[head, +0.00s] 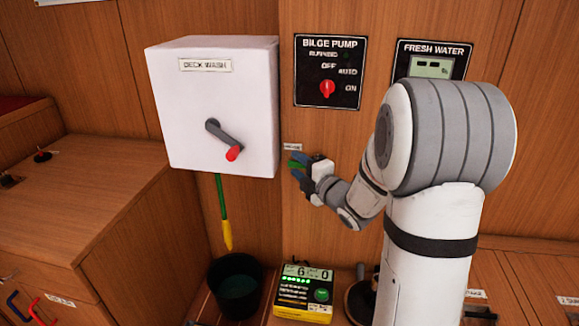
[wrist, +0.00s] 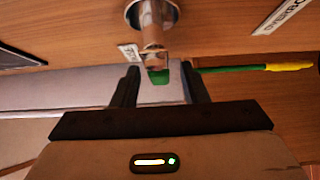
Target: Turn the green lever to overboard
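The green lever shows in the wrist view as a green-tipped handle (wrist: 158,77) on a metal valve stem (wrist: 150,25) coming out of the wood panel. A partly cut-off plate reading "OVERBO…" (wrist: 285,14) is to its right there. In the head view the green lever (head: 296,164) is a small patch, mostly hidden by my fingers. My gripper (head: 298,169) is at the panel, just right of the white box. In the wrist view its two dark fingers (wrist: 160,88) stand apart, one on each side of the green tip, with gaps visible. It is open.
The white deck wash box (head: 220,105) with a red-tipped handle is close left of my gripper. A green and yellow rod (head: 223,210) hangs below it, over a dark bucket (head: 236,285). A meter box (head: 304,292) stands below. The bilge pump panel (head: 330,72) is above.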

